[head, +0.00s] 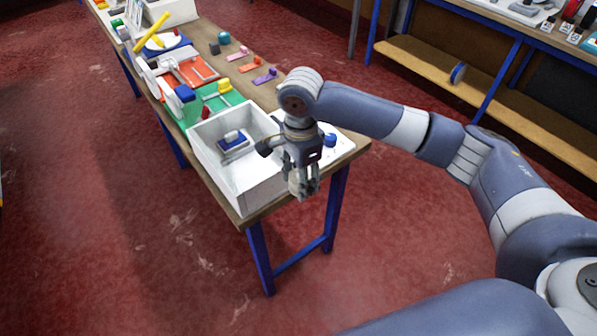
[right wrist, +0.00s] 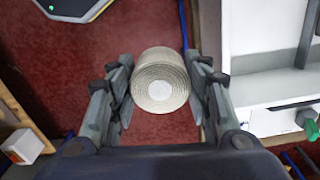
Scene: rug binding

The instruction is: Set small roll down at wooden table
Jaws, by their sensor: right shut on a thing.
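The small roll (right wrist: 160,82), a beige coil with a pale round centre, sits between the two fingers of my right gripper (right wrist: 161,95) in the right wrist view. In the head view my right gripper (head: 304,190) points down at the near end of the wooden table (head: 262,96), just right of the white open box. It is shut on the roll (head: 296,184), which is partly hidden by the fingers. Red floor shows behind the roll in the wrist view. My left gripper is not in view.
The white box (head: 258,192) with a blue-and-white block (head: 233,141) stands at the table's near end. A green mat (head: 195,112), an orange tray (head: 190,75) and small coloured pieces lie farther back. A shelved bench (head: 480,88) stands at the right.

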